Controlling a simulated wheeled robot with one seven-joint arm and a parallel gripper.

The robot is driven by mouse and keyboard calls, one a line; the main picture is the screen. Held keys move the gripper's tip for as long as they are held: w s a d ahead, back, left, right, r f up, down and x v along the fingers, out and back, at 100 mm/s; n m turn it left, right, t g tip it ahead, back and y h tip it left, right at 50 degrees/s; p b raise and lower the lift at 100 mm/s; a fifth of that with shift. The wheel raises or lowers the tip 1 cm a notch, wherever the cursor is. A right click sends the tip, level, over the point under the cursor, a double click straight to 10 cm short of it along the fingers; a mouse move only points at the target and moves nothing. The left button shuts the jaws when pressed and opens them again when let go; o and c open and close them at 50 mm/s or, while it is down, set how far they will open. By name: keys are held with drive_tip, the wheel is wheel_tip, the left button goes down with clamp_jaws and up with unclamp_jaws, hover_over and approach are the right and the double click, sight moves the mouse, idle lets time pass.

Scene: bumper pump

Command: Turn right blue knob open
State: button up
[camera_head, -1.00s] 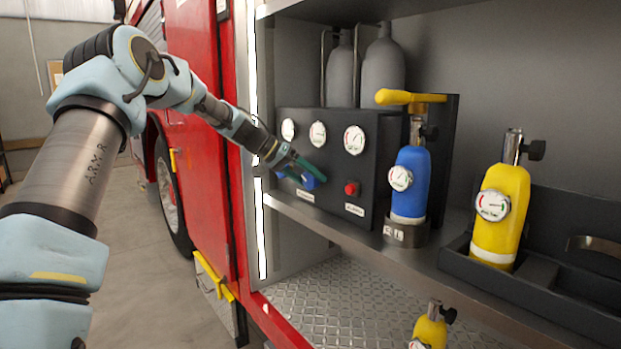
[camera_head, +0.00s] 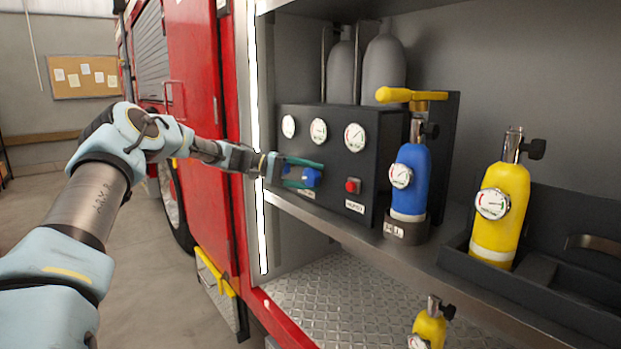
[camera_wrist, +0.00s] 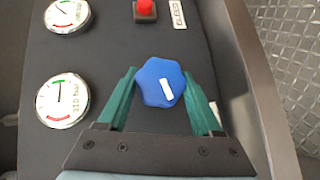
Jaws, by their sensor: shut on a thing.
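The right blue knob (camera_head: 311,177) is on the front of the dark pump panel (camera_head: 369,180), left of the red button. In the wrist view the blue knob (camera_wrist: 160,82) shows a lobed edge and a slanted white mark. My gripper (camera_head: 312,176) comes from the left with its green fingers on either side of this knob. In the wrist view my gripper (camera_wrist: 161,85) is shut on the knob, one finger at each side. Another blue knob to its left is mostly hidden by my gripper.
A red button (camera_head: 352,185) is right of the knob. Gauges (camera_head: 355,137) line the panel above. A blue cylinder (camera_head: 410,180) and a yellow cylinder (camera_head: 499,215) stand to the right on the shelf. The red truck door (camera_head: 193,110) is close behind my arm.

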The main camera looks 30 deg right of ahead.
idle(0.4)
drive_tip(key=o, duration=1.4)
drive_tip(key=shift+c, duration=0.2)
drive_tip(key=b+v, duration=0.2)
drive_tip(key=v, duration=0.8)
drive_tip(key=shift+w+a+b, duration=0.25)
drive_tip(key=shift+a+b, duration=0.05)
drive_tip(key=shift+b, duration=0.1)
drive_tip(key=shift+f, duration=0.15)
